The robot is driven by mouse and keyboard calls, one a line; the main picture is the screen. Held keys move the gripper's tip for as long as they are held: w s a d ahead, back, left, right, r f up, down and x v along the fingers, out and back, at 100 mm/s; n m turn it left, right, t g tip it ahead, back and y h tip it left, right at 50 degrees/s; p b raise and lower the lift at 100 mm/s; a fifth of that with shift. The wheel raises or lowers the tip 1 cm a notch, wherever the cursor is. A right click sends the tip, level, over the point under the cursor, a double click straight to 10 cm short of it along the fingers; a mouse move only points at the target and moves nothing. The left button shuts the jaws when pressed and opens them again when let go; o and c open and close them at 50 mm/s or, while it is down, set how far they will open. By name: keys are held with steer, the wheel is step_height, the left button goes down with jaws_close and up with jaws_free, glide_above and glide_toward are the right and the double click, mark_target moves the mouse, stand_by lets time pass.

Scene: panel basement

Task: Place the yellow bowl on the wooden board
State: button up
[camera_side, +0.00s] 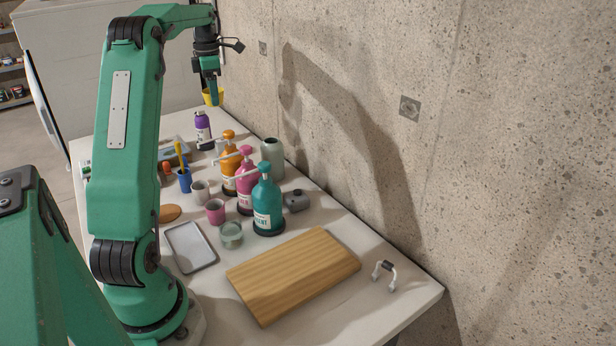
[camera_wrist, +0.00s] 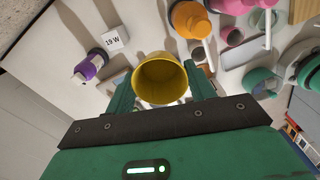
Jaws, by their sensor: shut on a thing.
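My gripper (camera_side: 212,90) is shut on the yellow bowl (camera_side: 212,97) and holds it in the air over the far end of the table. In the wrist view the yellow bowl (camera_wrist: 161,78) sits between the two green fingers (camera_wrist: 160,90), its open mouth facing the camera. The wooden board (camera_side: 293,274) lies flat and bare at the near right end of the table, well away from the bowl. A corner of the board also seems to show in the wrist view (camera_wrist: 303,10).
Orange (camera_side: 229,165), pink (camera_side: 246,183) and teal (camera_side: 267,205) pump bottles stand between bowl and board. A purple bottle (camera_side: 202,128) stands near the bowl. A grey tray (camera_side: 190,248), small cups and a glass jar (camera_side: 231,235) are left of the board. A concrete wall (camera_side: 370,150) borders the table.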

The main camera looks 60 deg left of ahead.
steer(key=w+d+r+m, duration=0.15)
steer(key=w+d, duration=0.25)
steer(key=d, duration=0.5)
steer(key=w+d+m, duration=0.3)
steer(key=w+d, duration=0.1)
steer(key=d, duration=0.5)
steer(key=s+d+m, duration=0.1)
steer(key=d+m, duration=0.4)
steer(key=d, duration=1.3)
steer(key=s+d+f+m, duration=0.1)
steer(key=s+d+m, duration=0.3)
steer(key=s+d, duration=0.4)
steer(key=s+d+f+m, duration=0.1)
steer(key=s+d+m, duration=0.4)
steer(key=d, duration=0.5)
step_height(320, 180, down, 11)
steer(key=s+n, duration=0.1)
steer(key=w+a+f, duration=0.2)
steer(key=a, duration=0.1)
steer(key=w+a+f, duration=0.2)
steer(key=a, duration=0.1)
steer(key=w+a+f, duration=0.2)
steer(key=a+f, duration=0.1)
steer(key=shift+w+a, duration=0.3)
